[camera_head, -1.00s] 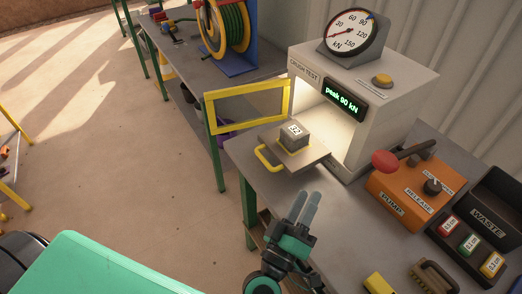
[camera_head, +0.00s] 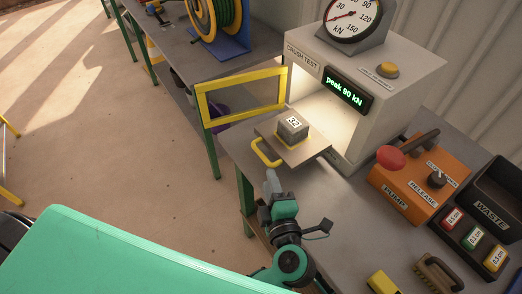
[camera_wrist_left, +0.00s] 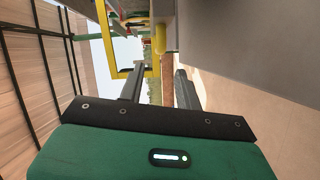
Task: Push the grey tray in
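The grey tray (camera_head: 307,151) sticks out of the lit opening of the crush test press (camera_head: 390,80). A grey block (camera_head: 292,127) labelled 32 sits on it inside a yellow outline. The tray's yellow handle (camera_head: 263,155) is on its near left edge. My left gripper (camera_head: 270,180) is just below the handle in the head view, seemingly apart from it. Its two fingers (camera_wrist_left: 160,88) stand apart and empty in the left wrist view. My right gripper is not in view.
The yellow-framed door (camera_head: 240,97) stands open left of the tray. The display reads peak 90 kN. An orange pump unit (camera_head: 415,185) with a red-knobbed lever, a waste bin (camera_head: 495,195), a brush (camera_head: 437,273) and a yellow object (camera_head: 383,283) are at the right.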

